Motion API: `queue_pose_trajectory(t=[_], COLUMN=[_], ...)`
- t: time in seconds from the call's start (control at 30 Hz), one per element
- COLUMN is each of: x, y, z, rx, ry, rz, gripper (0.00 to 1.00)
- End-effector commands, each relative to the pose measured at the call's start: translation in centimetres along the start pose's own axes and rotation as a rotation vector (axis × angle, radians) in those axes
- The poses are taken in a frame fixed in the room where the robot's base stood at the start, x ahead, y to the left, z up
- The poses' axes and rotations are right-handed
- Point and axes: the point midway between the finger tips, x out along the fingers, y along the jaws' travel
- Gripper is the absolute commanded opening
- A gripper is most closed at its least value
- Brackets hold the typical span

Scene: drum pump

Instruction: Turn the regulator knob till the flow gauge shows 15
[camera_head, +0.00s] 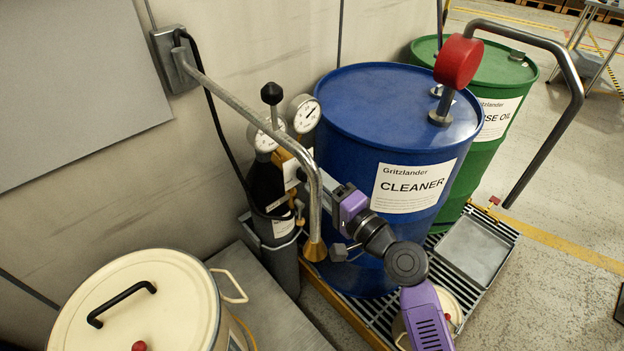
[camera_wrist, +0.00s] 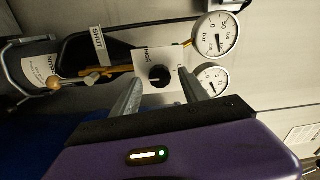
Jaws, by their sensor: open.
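The regulator knob (camera_wrist: 158,76) is black and round with a pale mark, on a white plate (camera_wrist: 146,58) in the wrist view. My gripper (camera_wrist: 160,77) is open, its two fingers apart on either side of the knob in that view; I see no contact. Two round white gauges show there: one marked bar (camera_wrist: 216,36) and a second (camera_wrist: 211,80) whose label and reading are too small to tell. In the head view the gauges (camera_head: 305,114) (camera_head: 266,136) stand above the gas bottle (camera_head: 276,236). There the knob is hidden behind the pipe and my gripper.
A bent metal pipe (camera_head: 245,107) with a brass nozzle (camera_head: 315,250) passes close in front of my gripper. A blue CLEANER drum (camera_head: 345,110) stands right beside my arm. A cream lidded pot (camera_head: 135,305) is at the lower left.

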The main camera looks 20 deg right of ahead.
Motion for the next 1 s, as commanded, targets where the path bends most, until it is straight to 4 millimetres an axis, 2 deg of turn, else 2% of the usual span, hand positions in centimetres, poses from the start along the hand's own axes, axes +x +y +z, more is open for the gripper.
queue_pose_trajectory(t=[0.2, 0.4, 0.57, 1.0], x=[-3.7, -6.2, -7.0, -7.0], y=[0.3, 0.2, 0.1, 0.1], z=[0.0, 0.0, 0.0, 0.0], rx=[0.0, 0.001, 0.0, 0.0], ry=[0.002, 0.001, 0.0, 0.0], rz=[0.004, 0.003, 0.002, 0.002], gripper=[0.52, 0.52, 0.52, 0.52])
